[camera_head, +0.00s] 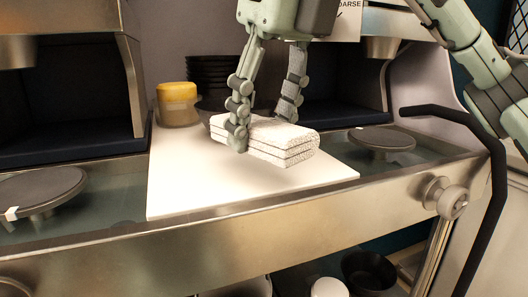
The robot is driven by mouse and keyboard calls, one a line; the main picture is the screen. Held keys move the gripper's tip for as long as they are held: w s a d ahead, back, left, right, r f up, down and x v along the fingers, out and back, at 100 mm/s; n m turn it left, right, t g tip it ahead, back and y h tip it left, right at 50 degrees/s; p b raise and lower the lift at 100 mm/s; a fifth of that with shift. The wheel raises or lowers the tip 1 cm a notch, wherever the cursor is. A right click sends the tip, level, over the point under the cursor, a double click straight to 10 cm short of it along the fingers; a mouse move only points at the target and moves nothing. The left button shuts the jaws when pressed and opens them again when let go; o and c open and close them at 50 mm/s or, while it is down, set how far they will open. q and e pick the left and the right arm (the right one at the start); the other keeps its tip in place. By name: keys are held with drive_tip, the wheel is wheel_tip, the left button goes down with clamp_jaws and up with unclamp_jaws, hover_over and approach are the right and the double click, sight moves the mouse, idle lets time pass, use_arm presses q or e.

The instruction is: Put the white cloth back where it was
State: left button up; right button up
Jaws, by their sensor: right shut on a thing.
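The white cloth (285,143) is folded in layers and sits at the white board (185,185) in the middle of the counter. My right gripper (262,130) reaches down from above with one finger on the near left side of the cloth and the other behind it. It is shut on the cloth. Whether the cloth touches the board or is slightly above it I cannot tell. My left gripper is not in view.
A yellow-lidded container (178,103) and a stack of black bowls (212,75) stand behind the board. Round grey discs lie left (40,190) and right (381,139) of it. A metal knob (445,197) juts from the front panel. The board's front part is clear.

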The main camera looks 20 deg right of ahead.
sight(264, 180)
drive_tip(key=shift+w+d+f, duration=0.1)
drive_tip(key=shift+f, duration=0.25)
wheel_tip(264, 180, down, 3)
drive_tip(key=shift+r, duration=0.2)
drive_tip(key=shift+f, duration=0.45)
drive_tip(key=shift+b, duration=0.3)
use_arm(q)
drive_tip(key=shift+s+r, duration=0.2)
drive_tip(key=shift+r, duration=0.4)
use_arm(e)
drive_tip(key=shift+f, duration=0.15)
drive_tip(key=o, duration=1.2)
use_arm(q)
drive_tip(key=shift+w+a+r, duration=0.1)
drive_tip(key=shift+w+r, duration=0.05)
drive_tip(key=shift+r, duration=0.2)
